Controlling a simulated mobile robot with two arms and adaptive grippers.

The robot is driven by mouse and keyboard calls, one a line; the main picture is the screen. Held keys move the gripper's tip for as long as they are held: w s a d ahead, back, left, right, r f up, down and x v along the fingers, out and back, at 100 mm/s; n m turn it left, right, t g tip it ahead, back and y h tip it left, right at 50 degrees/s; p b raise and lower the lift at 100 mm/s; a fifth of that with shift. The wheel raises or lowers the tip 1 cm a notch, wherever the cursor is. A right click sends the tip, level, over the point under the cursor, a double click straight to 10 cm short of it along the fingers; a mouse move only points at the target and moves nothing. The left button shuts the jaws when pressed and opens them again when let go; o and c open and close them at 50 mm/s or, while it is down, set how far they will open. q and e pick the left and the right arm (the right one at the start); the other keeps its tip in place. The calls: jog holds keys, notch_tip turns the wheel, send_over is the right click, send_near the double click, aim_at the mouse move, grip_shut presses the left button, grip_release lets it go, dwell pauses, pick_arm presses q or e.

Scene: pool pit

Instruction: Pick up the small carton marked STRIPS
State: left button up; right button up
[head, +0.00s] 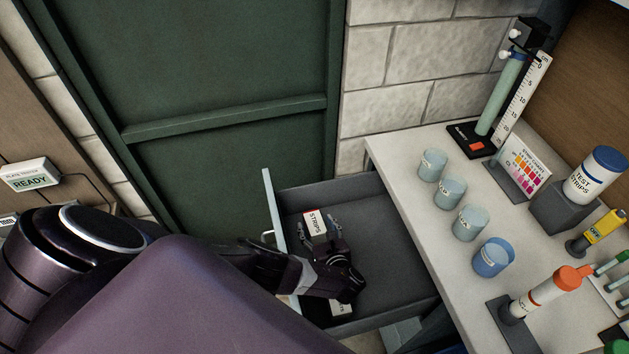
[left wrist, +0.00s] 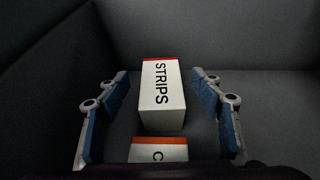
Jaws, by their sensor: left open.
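The small white carton marked STRIPS (head: 315,223) has a red band and lies in the open grey drawer, near its back left part. In the left wrist view the STRIPS carton (left wrist: 162,95) sits between the two fingers, with a gap on each side. My left gripper (head: 319,234) is open, reaching down into the drawer at the carton. Its blue-padded fingers show in the left wrist view (left wrist: 161,112), apart and holding nothing. My right gripper is not in view.
A second carton with an orange band (left wrist: 158,149) lies close in front of the STRIPS carton. The drawer (head: 405,283) has walls around my gripper. The counter (head: 420,205) at right bears several cups, a labelled test strips jar (head: 596,176) and a orange-capped bottle (head: 545,292).

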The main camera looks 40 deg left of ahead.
pick_arm(q)
jog(key=shift+x, duration=1.15)
jog(key=shift+d+f, duration=0.1)
jog(key=c, duration=1.2)
jog(key=shift+c, duration=0.4)
jog(key=shift+r, duration=0.2)
